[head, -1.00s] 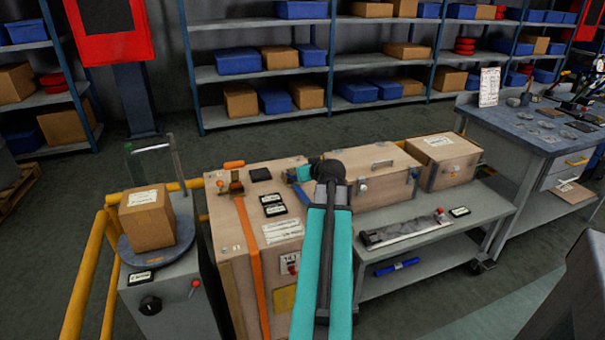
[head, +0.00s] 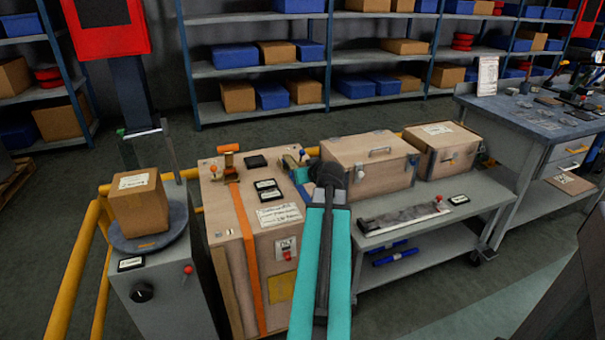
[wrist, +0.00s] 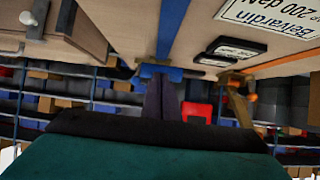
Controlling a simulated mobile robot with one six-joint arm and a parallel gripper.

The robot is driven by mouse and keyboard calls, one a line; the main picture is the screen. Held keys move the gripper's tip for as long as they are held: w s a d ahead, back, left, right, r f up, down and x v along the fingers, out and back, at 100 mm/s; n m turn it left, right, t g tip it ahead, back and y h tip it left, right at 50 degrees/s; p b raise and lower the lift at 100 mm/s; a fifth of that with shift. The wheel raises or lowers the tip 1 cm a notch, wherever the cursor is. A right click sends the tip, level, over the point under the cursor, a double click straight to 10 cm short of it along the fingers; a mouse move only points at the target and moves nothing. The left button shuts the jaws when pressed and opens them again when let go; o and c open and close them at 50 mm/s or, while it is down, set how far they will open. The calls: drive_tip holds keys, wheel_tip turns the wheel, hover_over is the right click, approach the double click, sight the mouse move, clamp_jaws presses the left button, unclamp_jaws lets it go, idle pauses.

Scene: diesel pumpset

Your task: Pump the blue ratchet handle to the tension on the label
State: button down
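The wooden crate (head: 225,205) carries an orange strap, an orange-handled ratchet (head: 229,158) and a white label (head: 280,215). In the wrist view the label (wrist: 270,18) reads in part "200 daN". A blue strap (wrist: 174,35) runs along the crate, and a blue part (wrist: 160,72), apparently the blue ratchet handle, lies at its end. In the head view blue shows at the crate's far right corner (head: 294,163), partly hidden by my wrist. My gripper (wrist: 160,82) has its dark fingers at the blue part. Their gap and any grip are unclear.
Two wooden boxes (head: 365,168) (head: 438,150) stand right of the crate on a grey cart (head: 480,195). A scale with a carton (head: 140,205) stands left, beside yellow rails (head: 75,265). Two dark displays (head: 269,189) lie on the crate. Shelves and a workbench stand behind.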

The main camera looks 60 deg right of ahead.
drive_tip(key=shift+a+f, duration=0.1)
drive_tip(key=shift+f, duration=0.45)
drive_tip(key=shift+r, duration=0.1)
drive_tip(key=shift+a+r+p, duration=0.1)
drive_tip(key=shift+r+p, duration=0.3)
drive_tip(key=shift+r, duration=0.2)
drive_tip(key=v, duration=0.3)
drive_tip(key=b+v, duration=0.1)
drive_tip(key=shift+s+r, duration=0.2)
drive_tip(key=shift+r, duration=0.4)
drive_tip(key=s+a+b, duration=0.1)
drive_tip(key=b, duration=0.5)
drive_tip(key=shift+s, duration=0.25)
